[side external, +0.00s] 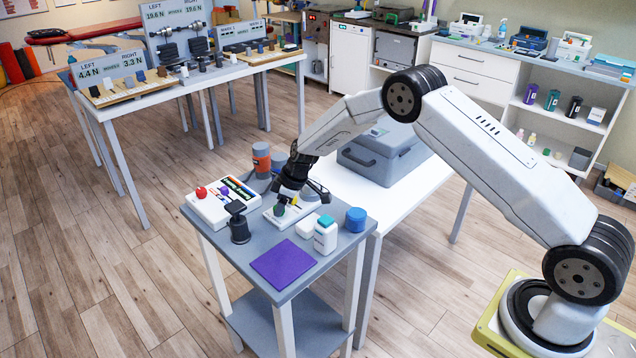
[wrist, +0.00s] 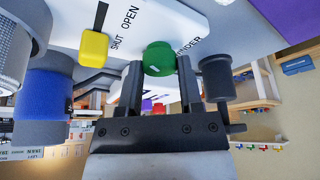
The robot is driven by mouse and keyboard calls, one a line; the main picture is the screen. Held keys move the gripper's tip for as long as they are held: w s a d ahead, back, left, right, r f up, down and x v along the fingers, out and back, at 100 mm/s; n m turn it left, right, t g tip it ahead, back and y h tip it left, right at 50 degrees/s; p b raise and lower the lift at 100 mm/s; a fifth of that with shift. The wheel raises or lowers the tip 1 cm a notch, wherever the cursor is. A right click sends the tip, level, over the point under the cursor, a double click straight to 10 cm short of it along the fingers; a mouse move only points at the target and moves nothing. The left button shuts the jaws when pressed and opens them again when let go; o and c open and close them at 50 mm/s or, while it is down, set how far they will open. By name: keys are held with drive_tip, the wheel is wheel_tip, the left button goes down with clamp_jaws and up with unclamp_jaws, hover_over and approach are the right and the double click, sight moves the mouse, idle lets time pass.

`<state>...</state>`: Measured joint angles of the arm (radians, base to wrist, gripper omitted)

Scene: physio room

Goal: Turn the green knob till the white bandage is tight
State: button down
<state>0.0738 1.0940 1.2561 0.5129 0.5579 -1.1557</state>
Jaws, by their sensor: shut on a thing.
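The green knob (wrist: 159,58) sits on a white panel beside the printed word "WINDER", partly cut off by my gripper. My gripper (wrist: 160,66) has one dark finger on each side of the knob and is shut on it. In the side view my gripper (side external: 284,203) reaches down to the small white device (side external: 306,208) on the grey table, and the green knob (side external: 279,211) shows at its tip. A yellow slider (wrist: 93,47) sits by the words "SHUT" and "OPEN". I cannot make out the white bandage for certain, nor how tight it is.
A dark grey cylinder (wrist: 217,78) stands close by the right finger. On the table (side external: 232,250), a white box with a red knob (side external: 201,192), a dark stand (side external: 238,224), a white bottle (side external: 325,236), a blue jar (side external: 356,219) and a purple mat (side external: 284,262) surround the device.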

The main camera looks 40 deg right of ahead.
drive_tip(key=shift+m+t+h, duration=0.3)
drive_tip(key=shift+m, duration=0.7)
drive_tip(key=shift+c, duration=1.4)
unclamp_jaws()
drive_tip(key=shift+r, duration=0.1)
drive_tip(key=v, duration=0.7)
drive_tip(key=shift+s+r, duration=0.15)
drive_tip(key=shift+r, duration=0.1)
